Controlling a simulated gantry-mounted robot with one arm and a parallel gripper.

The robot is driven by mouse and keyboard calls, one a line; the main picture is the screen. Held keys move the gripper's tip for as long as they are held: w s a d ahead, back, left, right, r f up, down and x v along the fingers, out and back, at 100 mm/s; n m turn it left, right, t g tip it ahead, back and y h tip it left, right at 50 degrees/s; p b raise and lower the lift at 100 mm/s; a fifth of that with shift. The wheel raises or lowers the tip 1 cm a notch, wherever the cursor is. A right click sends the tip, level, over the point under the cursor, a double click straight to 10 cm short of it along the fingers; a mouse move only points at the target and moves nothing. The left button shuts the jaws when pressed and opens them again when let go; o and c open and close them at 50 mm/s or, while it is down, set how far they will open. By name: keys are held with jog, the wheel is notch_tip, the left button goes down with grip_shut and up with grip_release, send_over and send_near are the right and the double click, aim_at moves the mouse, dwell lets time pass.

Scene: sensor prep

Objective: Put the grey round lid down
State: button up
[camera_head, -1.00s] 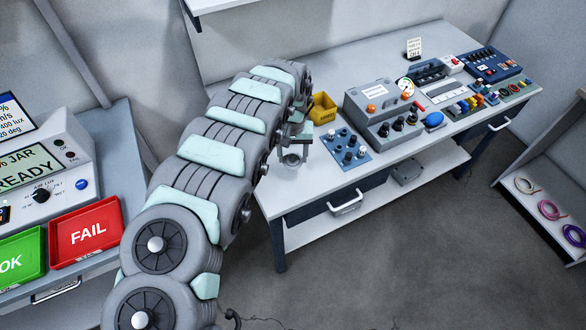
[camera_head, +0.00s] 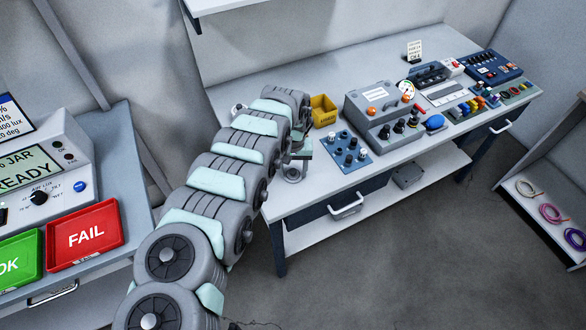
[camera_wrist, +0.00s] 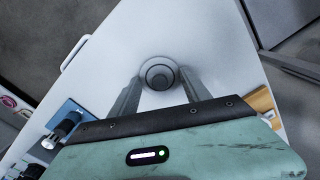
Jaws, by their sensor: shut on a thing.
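The grey round lid (camera_wrist: 159,74) shows in the wrist view as a ringed disc between the fingertips of my gripper (camera_wrist: 159,82). My gripper is shut on it. In the head view, my gripper (camera_head: 294,166) is over the front left part of the white workbench (camera_head: 310,195), pointing down. The lid (camera_head: 292,176) is small there and partly hidden by the gripper. It is at or just above the bench top; I cannot tell whether it touches.
A blue panel with black knobs (camera_head: 347,149) stands right of my gripper, with a yellow bin (camera_head: 322,111) behind. A grey control box (camera_head: 382,108) is further right. A small pale object (camera_head: 238,109) shows behind my arm. The bench front edge is close.

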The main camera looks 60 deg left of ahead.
aim_at(293, 171)
jog(key=o, duration=1.3)
notch_tip(293, 171, up, 12)
jog(key=p, duration=0.1)
jog(key=shift+r+p, duration=0.15)
jog(key=shift+p, duration=0.2)
